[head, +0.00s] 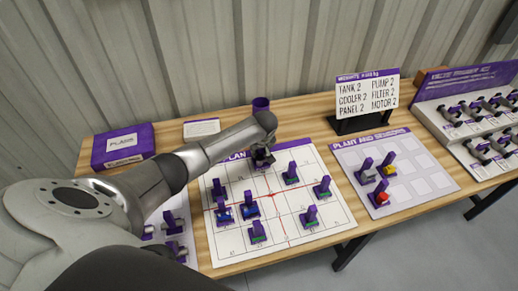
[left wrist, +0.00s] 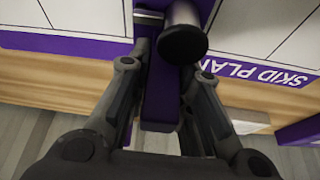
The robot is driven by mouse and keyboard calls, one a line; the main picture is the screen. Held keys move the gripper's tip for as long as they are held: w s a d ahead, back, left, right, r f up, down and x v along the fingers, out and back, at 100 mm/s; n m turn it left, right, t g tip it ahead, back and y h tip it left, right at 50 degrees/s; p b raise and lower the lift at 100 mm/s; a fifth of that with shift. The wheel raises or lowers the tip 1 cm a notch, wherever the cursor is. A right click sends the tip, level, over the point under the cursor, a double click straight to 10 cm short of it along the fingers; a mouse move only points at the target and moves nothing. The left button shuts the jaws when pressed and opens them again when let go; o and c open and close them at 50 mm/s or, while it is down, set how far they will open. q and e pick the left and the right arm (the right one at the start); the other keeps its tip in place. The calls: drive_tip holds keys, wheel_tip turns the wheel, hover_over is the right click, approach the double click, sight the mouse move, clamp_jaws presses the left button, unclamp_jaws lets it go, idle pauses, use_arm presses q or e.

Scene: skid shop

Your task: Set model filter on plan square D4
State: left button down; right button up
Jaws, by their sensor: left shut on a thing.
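My left gripper (head: 262,158) is over the back part of the white skid plan board (head: 285,240), near its purple title strip. It is shut on a purple model (left wrist: 160,95) with a dark round end (left wrist: 182,44) and a grey cylinder, seen close up in the left wrist view between the fingers. I take this as the model filter, but no label on it can be read. The gripper hides part of the board's back edge, and I cannot tell whether the model touches the board. The square letters are too small to read. My right gripper is not in view.
Several purple models, such as one at the back right (head: 291,174) and one at the front (head: 257,233), stand on the plan. A second board (head: 425,178) with models is at right, behind it a weights sign (head: 366,95). A purple cup (head: 261,104) stands behind.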

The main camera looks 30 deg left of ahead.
use_arm(q)
drive_tip(key=shift+f+b, duration=0.3)
drive_tip(key=shift+f, duration=0.3)
drive_tip(key=c, duration=1.2)
unclamp_jaws()
drive_tip(key=shift+c, duration=0.2)
drive_tip(key=shift+r, duration=0.1)
drive_tip(key=shift+r+p, duration=0.5)
drive_tip(key=shift+p, duration=0.25)
wheel_tip(320, 180, up, 7)
drive_tip(key=p, duration=0.7)
